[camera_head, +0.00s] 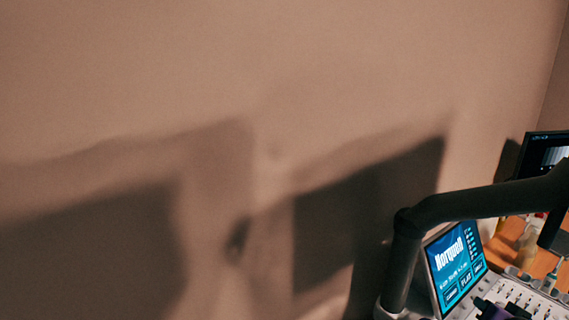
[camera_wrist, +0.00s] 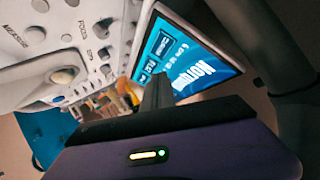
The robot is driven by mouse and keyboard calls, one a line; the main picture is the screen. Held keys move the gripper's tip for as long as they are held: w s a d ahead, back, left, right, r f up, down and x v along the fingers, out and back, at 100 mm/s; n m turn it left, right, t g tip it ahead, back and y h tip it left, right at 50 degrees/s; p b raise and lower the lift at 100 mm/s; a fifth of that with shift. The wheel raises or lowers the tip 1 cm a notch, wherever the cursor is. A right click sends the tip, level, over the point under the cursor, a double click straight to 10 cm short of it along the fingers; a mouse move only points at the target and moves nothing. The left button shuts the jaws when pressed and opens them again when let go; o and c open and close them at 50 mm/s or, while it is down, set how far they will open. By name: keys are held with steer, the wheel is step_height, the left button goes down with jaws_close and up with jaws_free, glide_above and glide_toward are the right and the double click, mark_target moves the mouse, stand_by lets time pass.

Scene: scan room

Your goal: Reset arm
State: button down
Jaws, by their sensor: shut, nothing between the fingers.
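My gripper (camera_wrist: 157,92) shows in the wrist view with its purple body at the bottom and dark fingers together at the middle, shut with nothing between them. It points toward a light-coloured console (camera_wrist: 95,50) with knobs and a lit blue screen (camera_wrist: 185,62). In the head view a small purple and black part, likely my gripper, shows at the bottom edge over the console's key panel (camera_head: 535,300). It is cut off there. Most of my arm is out of view.
A thick dark curved tube (camera_head: 480,203) crosses above the blue screen in the head view. Behind it are a dark monitor (camera_head: 545,150) and an orange-brown surface (camera_head: 508,238) with small bottles. A bare wall (camera_head: 250,70) with shadows fills the left.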

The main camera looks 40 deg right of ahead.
steer(key=w+a+r+n+t+b, duration=0.1)
steer(key=w+a+n+t, duration=0.15)
steer(key=a, duration=0.75)
steer(key=w+a+n+t+y, duration=0.15)
steer(key=a+n, duration=0.25)
steer(key=a, duration=0.6)
steer(key=w+a+r+n+t+b, duration=0.1)
steer(key=w+a+n+t, duration=0.15)
steer(key=a, duration=0.65)
steer(key=s+a+f+n+y, duration=0.1)
steer(key=s+a+n+y, duration=0.2)
steer(key=a, duration=0.7)
steer(key=s+a+f+n+y, duration=0.1)
steer(key=s+a+n+y, duration=0.2)
steer(key=s+a+y, duration=0.2)
steer(key=s+a, duration=0.3)
steer(key=a, duration=0.2)
steer(key=shift+b, duration=0.4)
steer(key=shift+d+f+t, duration=0.1)
steer(key=shift+t, duration=0.15)
